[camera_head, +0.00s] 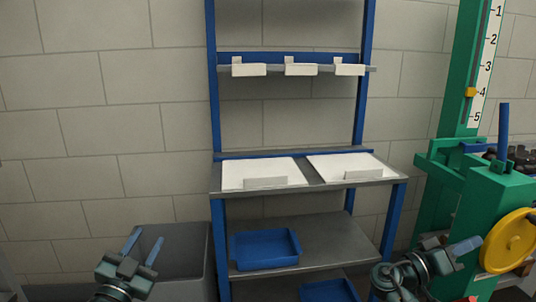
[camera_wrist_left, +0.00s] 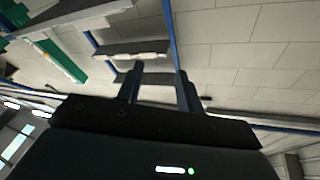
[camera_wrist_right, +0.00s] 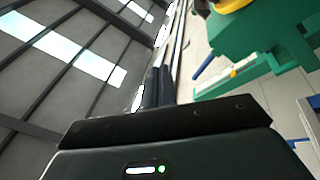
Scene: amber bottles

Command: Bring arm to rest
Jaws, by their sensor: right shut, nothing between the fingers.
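My left gripper (camera_head: 143,247) is at the lower left of the head view, in front of a grey bin. Its two blue-grey fingers are apart with nothing between them; the left wrist view (camera_wrist_left: 158,82) also shows the gap. My right gripper (camera_head: 467,246) is at the lower right, in front of the green machine. Its fingers are together and empty in the right wrist view (camera_wrist_right: 158,86). Neither gripper is seen touching anything. No bottle can be made out in these views.
A blue-framed rack with a grey shelf (camera_head: 318,178) stands at the centre, bearing white panels. A blue tray (camera_head: 265,249) sits on its lower shelf. The grey bin (camera_head: 190,262) stands left of it. The green machine (camera_head: 451,200) with a yellow handwheel (camera_head: 510,240) is at right.

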